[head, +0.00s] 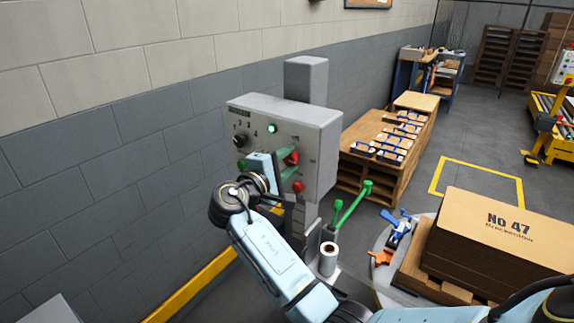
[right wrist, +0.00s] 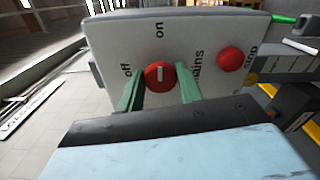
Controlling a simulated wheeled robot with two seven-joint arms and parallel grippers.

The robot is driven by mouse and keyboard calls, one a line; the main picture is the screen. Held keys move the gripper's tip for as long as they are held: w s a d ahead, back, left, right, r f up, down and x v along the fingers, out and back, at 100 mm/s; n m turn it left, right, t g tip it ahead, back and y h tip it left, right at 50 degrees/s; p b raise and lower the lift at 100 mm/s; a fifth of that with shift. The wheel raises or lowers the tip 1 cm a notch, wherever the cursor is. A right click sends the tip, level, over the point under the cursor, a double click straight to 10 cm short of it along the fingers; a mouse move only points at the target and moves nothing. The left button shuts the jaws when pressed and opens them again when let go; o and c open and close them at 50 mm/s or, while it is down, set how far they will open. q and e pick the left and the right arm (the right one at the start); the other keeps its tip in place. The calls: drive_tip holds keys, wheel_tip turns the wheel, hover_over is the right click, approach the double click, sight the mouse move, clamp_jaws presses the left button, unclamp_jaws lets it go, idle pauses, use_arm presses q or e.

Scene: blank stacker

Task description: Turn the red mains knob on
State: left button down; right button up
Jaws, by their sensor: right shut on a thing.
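The grey control box (head: 318,130) stands on a post beside the wall. The red mains knob (right wrist: 158,76) is on its front panel, and a red part of it shows in the head view (head: 292,157). My right gripper (right wrist: 160,86) has its green fingers shut on the knob, one on each side. The knob's white mark runs up and down in the right wrist view, in line with the "on" label (right wrist: 159,29). The "off" label (right wrist: 127,69) is at the left. In the head view the right gripper (head: 284,162) partly hides the knob. My left gripper is not in view.
A red stop button (right wrist: 230,59) sits near the knob. The panel also has a lit green lamp (head: 272,128) and a black selector (head: 239,141).

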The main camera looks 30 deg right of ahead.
idle(0.4)
drive_tip(key=o, duration=1)
drive_tip(key=b+v, duration=0.1)
drive_tip(key=v, duration=1.2)
drive_tip(key=shift+a, duration=0.25)
drive_tip(key=shift+f, duration=0.1)
